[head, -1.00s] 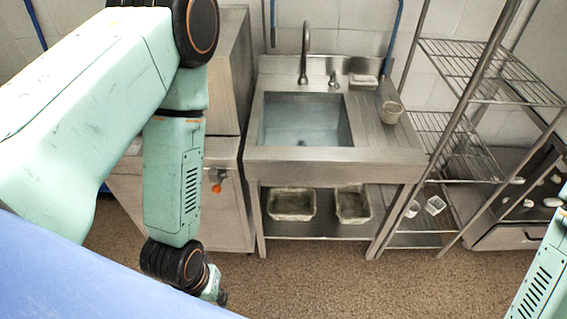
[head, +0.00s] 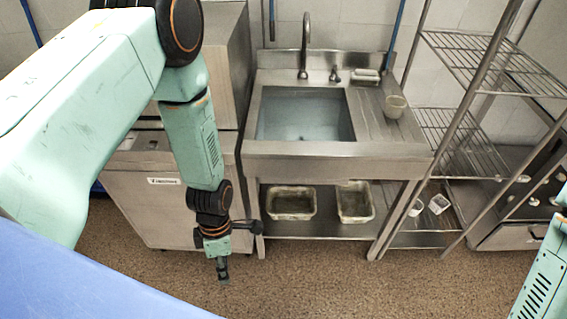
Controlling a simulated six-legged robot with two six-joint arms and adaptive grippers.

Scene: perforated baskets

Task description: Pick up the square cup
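A small pale cup that looks square (head: 438,204) sits on the bottom shelf of the wire rack at the right. A rounder pale cup (head: 416,208) is just left of it on that shelf. Another round pale cup (head: 395,106) stands on the sink's drainboard. My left gripper (head: 223,272) points down over the floor in front of the sink, well left of the rack and apart from all the cups. It is too small to tell whether its fingers are open. My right arm shows at the right edge; its gripper is out of view.
A steel sink (head: 340,158) stands in the middle, with two trays (head: 290,216) (head: 355,218) on its lower shelf. A steel cabinet (head: 150,215) is behind my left arm. The wire rack (head: 462,160) has slanted posts. The floor in front (head: 330,285) is clear.

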